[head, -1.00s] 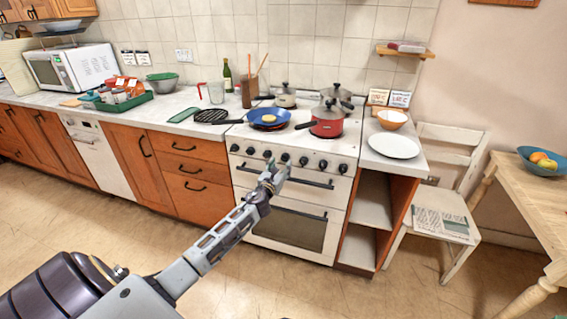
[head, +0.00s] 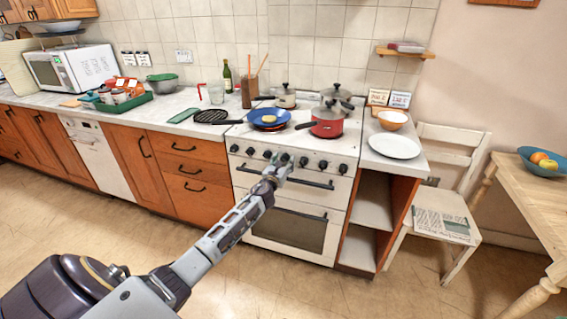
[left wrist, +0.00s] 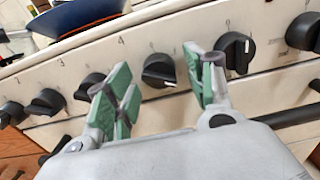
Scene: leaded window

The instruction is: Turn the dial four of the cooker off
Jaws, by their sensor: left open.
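The white cooker (head: 290,205) has a row of black dials along its front panel. My left gripper (head: 277,170) is in front of this row in the head view, close to the fourth dial from the left (head: 285,158). In the left wrist view my left gripper (left wrist: 158,68) is open, its green-padded fingers set apart. That dial (left wrist: 160,70) shows between the fingertips, its grip lying nearly sideways. I cannot tell whether the pads touch it. The neighbouring dial on the right (left wrist: 235,52) stands nearly upright, just beyond the right finger. My right gripper is out of view.
An oven handle bar (head: 300,180) runs just below the dials. A blue pan (head: 268,118) and a red pan (head: 327,128) stand on the hob, handles sticking out left. Another dial (left wrist: 90,86) sits close to the left finger. The floor before the cooker is clear.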

